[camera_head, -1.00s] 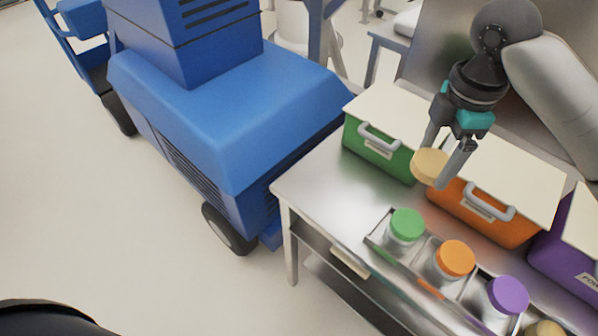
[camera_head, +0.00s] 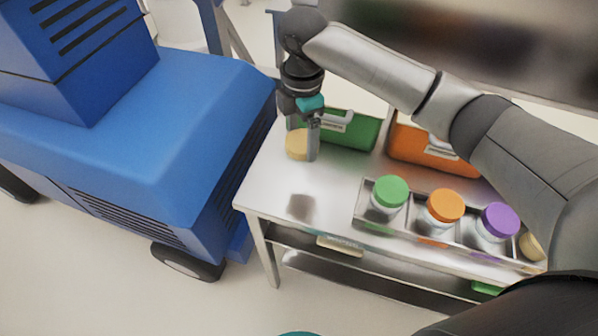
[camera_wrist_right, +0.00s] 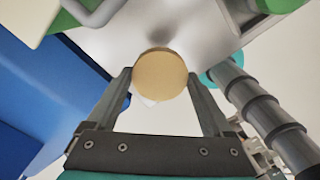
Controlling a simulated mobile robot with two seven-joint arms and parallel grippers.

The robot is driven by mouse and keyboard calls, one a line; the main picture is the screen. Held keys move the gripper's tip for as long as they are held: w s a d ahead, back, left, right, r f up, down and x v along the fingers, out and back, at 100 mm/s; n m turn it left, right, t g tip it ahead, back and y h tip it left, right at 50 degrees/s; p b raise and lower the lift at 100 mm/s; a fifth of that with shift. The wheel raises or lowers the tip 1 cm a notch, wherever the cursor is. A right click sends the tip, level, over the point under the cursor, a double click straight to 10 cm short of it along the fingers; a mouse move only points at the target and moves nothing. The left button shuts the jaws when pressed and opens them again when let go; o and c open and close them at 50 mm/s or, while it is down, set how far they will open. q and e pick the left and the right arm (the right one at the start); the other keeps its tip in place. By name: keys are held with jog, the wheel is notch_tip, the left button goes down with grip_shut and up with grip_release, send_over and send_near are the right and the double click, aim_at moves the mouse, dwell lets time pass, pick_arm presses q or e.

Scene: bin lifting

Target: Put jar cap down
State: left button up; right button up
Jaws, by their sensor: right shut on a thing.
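A round tan jar cap (camera_head: 297,143) is held between the fingers of my right gripper (camera_head: 301,143), above the left end of the steel table (camera_head: 300,185). A dark blurred reflection of it shows on the table top below, with a gap between. In the right wrist view the cap (camera_wrist_right: 160,74) sits between the two fingertips (camera_wrist_right: 163,78), with the grey table top behind it. My left gripper is not in view.
A tray (camera_head: 362,205) holds jars with green (camera_head: 391,191), orange (camera_head: 445,205) and purple (camera_head: 500,221) caps, and a tan-topped one at the right end. Green (camera_head: 350,130) and orange (camera_head: 425,148) bins stand behind. A blue machine (camera_head: 190,110) stands left. The table's left front is clear.

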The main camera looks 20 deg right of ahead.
aim_at(301, 180)
notch_tip(301, 180, down, 12)
jog(key=shift+a+r+b, duration=0.1)
jog(key=shift+r+b, duration=0.15)
jog(key=shift+b, duration=0.7)
jog(key=shift+f, duration=0.1)
jog(key=o, duration=1.1)
notch_tip(301, 180, up, 12)
jog(key=shift+r+p, duration=0.15)
jog(key=shift+p, duration=1)
